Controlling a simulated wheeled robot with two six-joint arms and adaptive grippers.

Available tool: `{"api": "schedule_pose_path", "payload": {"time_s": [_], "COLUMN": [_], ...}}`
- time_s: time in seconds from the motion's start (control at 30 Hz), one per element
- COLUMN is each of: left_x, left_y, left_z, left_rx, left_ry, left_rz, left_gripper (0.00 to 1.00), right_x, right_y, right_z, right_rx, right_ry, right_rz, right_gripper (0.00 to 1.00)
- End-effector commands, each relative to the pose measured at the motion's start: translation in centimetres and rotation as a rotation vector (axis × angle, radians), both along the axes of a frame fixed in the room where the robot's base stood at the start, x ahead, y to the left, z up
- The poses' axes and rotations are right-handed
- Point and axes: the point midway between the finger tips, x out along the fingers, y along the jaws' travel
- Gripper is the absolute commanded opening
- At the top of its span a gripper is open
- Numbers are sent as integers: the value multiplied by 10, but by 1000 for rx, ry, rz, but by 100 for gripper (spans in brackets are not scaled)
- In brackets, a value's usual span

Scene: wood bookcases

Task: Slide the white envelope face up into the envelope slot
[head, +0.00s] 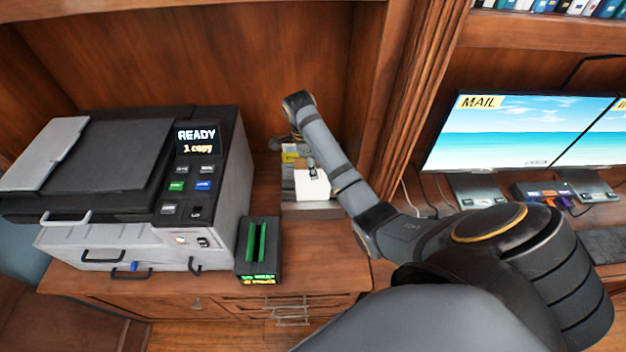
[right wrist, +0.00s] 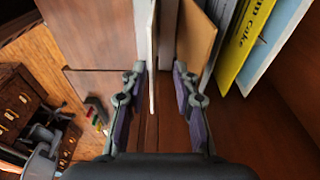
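My right gripper (head: 292,146) reaches over the counter at the back, beside a small group of upright papers. In the right wrist view its fingers (right wrist: 160,80) are spread apart. A thin white upright sheet (right wrist: 152,60), seen edge-on, stands between them with gaps at its sides; I cannot tell whether it is the white envelope. In the head view a white piece (head: 312,184) shows below the forearm, its face partly hidden. A black box with a green-lined slot (head: 257,243) stands at the counter front, its label too small to read. My left gripper is out of view.
A large printer (head: 120,180) reading "READY 1 copy" fills the counter's left. In the right wrist view a tan envelope (right wrist: 197,40) and a yellow folder (right wrist: 246,40) stand right of the fingers. A wooden upright (head: 405,100) separates a monitor (head: 515,130) marked MAIL.

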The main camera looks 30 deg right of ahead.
Motion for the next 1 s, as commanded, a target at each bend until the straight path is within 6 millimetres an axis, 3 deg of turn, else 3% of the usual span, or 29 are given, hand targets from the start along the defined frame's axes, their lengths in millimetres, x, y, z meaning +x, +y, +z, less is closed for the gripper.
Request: {"api": "schedule_pose_path", "payload": {"time_s": [0.3,1.0], "left_x": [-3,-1], "left_y": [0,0], "left_z": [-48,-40], "left_rx": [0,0], "left_ry": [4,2], "left_rz": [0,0], "left_gripper": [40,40], "right_x": [-7,-7], "right_y": [-2,-2], "right_z": [-52,-51], "right_rx": [-1,0], "right_ry": [2,1], "right_rz": [-1,0], "right_gripper": [29,29]}}
